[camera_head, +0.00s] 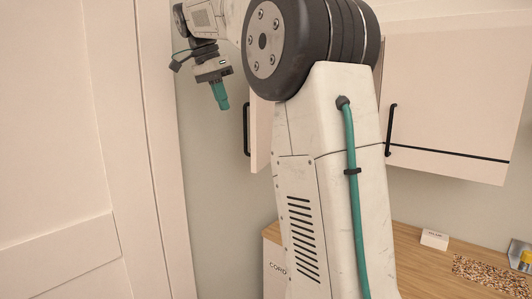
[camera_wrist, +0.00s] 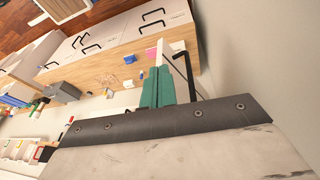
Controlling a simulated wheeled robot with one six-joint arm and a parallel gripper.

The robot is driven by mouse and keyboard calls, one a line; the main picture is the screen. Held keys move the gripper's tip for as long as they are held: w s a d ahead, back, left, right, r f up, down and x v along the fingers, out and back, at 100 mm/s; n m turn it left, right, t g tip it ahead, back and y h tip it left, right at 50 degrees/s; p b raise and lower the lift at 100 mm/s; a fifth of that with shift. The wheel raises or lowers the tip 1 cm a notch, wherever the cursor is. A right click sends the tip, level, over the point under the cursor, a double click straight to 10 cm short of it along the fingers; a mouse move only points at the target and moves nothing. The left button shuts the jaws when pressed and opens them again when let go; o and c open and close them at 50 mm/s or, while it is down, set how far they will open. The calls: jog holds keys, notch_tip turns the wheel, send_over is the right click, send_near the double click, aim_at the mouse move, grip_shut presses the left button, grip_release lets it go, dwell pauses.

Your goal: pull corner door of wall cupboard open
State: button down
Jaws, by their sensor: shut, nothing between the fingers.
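The wall cupboard (camera_head: 455,100) is pale with black bar handles and hangs on the wall behind my arm. At its left end, a pale door (camera_head: 260,135) shows as a narrow strip with a black handle (camera_head: 246,130) on its left edge. It seems to stand out at an angle, but my arm hides most of it. My gripper (camera_head: 220,97) has teal fingers and is up and left of that handle, apart from it. In the wrist view the fingers (camera_wrist: 157,88) are together and empty, with a black handle (camera_wrist: 184,75) close on their right.
A tall pale panelled door (camera_head: 60,150) fills the left side. Below is a wooden counter (camera_head: 410,245) with a small white sign (camera_head: 434,239) and a speckled mat (camera_head: 490,275). The wrist view also shows drawer fronts (camera_wrist: 110,35) with black handles.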

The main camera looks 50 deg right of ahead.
jog(key=s+a+f+n+t+y, duration=0.2)
jog(key=s+a+f+n, duration=0.8)
jog(key=s+a, duration=0.4)
jog(key=s+a+f+n+y, duration=0.25)
jog(key=s+f+n, duration=0.25)
jog(key=s+f, duration=0.65)
jog(key=w+d+r+m+t+y, duration=0.1)
jog(key=w+d+r+m+t, duration=0.2)
jog(key=d+m, duration=0.7)
jog(key=w+d+r+m+t, duration=0.2)
jog(key=w+d+r+m, duration=0.1)
jog(key=d+m, duration=0.75)
jog(key=w+d+r+m+t+y, duration=0.1)
jog(key=w+d+r+m+t, duration=0.25)
jog(key=d+m, duration=0.65)
jog(key=w+f+n, duration=0.2)
jog(key=w+f, duration=0.4)
jog(key=w, duration=0.4)
jog(key=shift+w+a+f+g, duration=0.15)
jog(key=shift+a+f+g, duration=0.2)
jog(key=shift+a+f, duration=0.05)
